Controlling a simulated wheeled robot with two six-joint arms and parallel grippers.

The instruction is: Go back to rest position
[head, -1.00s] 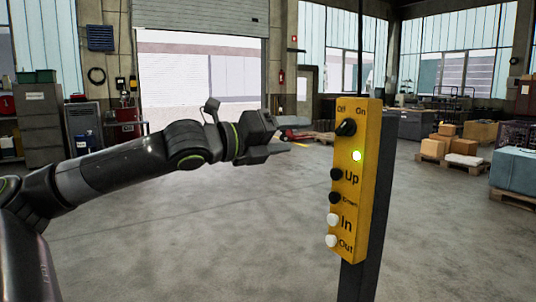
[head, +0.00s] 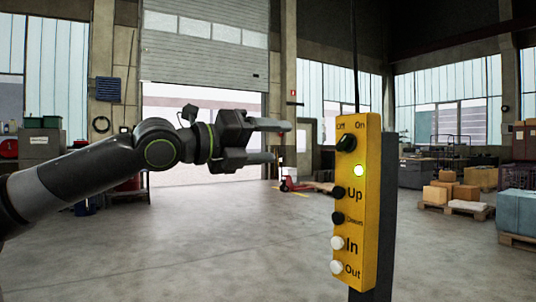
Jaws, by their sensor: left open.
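My left gripper (head: 282,141) is in the middle of the head view, its two fingers apart and nothing between them. It points right, toward a yellow control box (head: 351,210), and stays clear of it, to its left. The box hangs upright in front of a dark post (head: 403,190). My right gripper is not in view.
Open concrete floor (head: 215,240) lies below and behind the arm. A red pallet jack (head: 293,183) stands behind. Cardboard boxes (head: 447,191) and a blue-grey covered load (head: 516,212) on pallets are at the right. A partly raised shutter door (head: 205,50) is at the back.

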